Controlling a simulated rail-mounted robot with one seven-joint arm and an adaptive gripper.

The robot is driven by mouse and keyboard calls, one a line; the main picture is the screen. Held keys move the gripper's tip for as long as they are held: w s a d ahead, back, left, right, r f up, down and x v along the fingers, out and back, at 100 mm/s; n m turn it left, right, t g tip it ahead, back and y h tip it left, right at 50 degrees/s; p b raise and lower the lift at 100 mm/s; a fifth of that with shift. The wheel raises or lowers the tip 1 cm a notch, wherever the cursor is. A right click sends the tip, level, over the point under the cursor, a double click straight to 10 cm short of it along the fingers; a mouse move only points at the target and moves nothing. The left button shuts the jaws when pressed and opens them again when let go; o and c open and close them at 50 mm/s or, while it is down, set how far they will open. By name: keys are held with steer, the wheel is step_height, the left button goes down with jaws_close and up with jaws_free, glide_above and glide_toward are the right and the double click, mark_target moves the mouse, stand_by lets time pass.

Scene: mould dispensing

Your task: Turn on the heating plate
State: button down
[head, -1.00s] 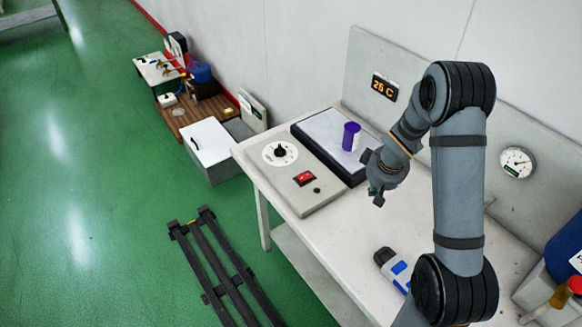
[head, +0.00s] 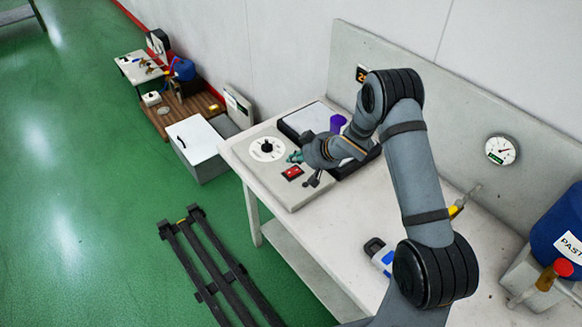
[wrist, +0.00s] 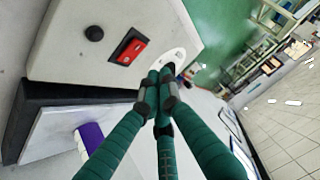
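The heating plate's pale control box (head: 255,178) sits at the left end of the white bench. It carries a white dial with a black knob (head: 267,147) and a red rocker switch (head: 292,172). The switch also shows in the wrist view (wrist: 130,48), left of my fingers. The pale plate top (head: 302,118) is partly hidden by my arm, with a purple container (head: 337,123) on it. My gripper (head: 297,157) is over the control box, between dial and switch. In the wrist view its green fingers (wrist: 160,77) meet at the tips, with nothing visible between them. Contact with the box cannot be told.
A wall display (head: 362,73) is mostly hidden by my arm. A blue-and-white device (head: 380,257) lies on the bench beside my arm. A blue container (head: 560,235) stands at the right. The bench front near the control box is clear.

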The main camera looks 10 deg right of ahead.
mark_target(291, 176)
steer(key=f, duration=0.2)
steer(key=a+f, duration=0.1)
steer(key=shift+w+f+p, duration=0.3)
steer(key=shift+w+f, duration=0.05)
steer(key=shift+f, duration=0.6)
steer(key=b, duration=0.1)
steer(key=f+b, duration=0.1)
steer(key=shift+s+a+f+b, duration=0.25)
steer(key=shift+a+f+b, duration=0.1)
steer(key=shift+f+b, duration=0.05)
steer(key=shift+s+r, duration=0.15)
steer(key=shift+r, duration=0.05)
steer(key=shift+a, duration=0.1)
steer(key=shift+f, duration=0.1)
